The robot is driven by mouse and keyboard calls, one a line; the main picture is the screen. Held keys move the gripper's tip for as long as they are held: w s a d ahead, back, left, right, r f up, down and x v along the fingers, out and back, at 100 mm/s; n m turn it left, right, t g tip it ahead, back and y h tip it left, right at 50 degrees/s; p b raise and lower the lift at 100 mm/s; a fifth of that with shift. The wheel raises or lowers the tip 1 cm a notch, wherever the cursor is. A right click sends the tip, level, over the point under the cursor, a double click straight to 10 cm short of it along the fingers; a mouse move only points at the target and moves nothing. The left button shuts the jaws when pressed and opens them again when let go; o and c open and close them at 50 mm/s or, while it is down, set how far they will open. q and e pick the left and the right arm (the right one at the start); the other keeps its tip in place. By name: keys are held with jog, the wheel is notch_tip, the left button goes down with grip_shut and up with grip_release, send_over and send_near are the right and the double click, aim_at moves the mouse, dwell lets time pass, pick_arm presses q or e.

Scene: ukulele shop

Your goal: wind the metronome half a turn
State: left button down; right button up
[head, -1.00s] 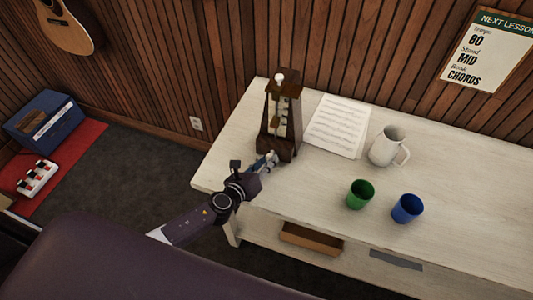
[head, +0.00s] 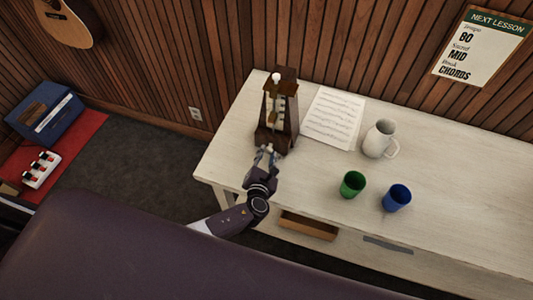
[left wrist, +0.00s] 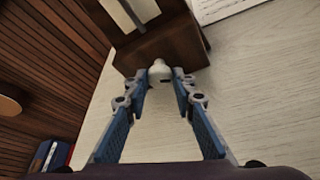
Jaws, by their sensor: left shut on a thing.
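The metronome (head: 276,112) is a dark wooden tapered case with a pale scale, standing upright on the back left of the pale desk (head: 233,151). Its lower body also shows in the left wrist view (left wrist: 165,45). A small pale winding key (left wrist: 160,67) sticks out low on its near side. My left gripper (head: 266,153) is at the foot of the metronome, its two fingers (left wrist: 160,75) shut on the key from either side. The fingertips partly hide the key. My right gripper is in no view.
Sheet music (head: 331,118) lies right of the metronome. An open drawer (head: 309,227) juts below the desk's front edge. A wood-panelled wall is behind.

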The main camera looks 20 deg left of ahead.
pick_arm(q)
jog(key=m+y, duration=0.1)
jog(key=m+y+b, duration=0.1)
jog(key=m, duration=0.1)
jog(key=shift+d+f+t, duration=0.2)
jog(key=shift+t, duration=0.2)
jog(key=m+b, duration=0.1)
jog(key=m, duration=0.1)
jog(key=m+t+y+b, duration=0.1)
jog(key=m+b, duration=0.1)
jog(key=shift+f+y, duration=0.1)
jog(key=shift+y, duration=0.2)
jog(key=shift+m+t+b, duration=0.4)
jog(key=shift+m, duration=0.2)
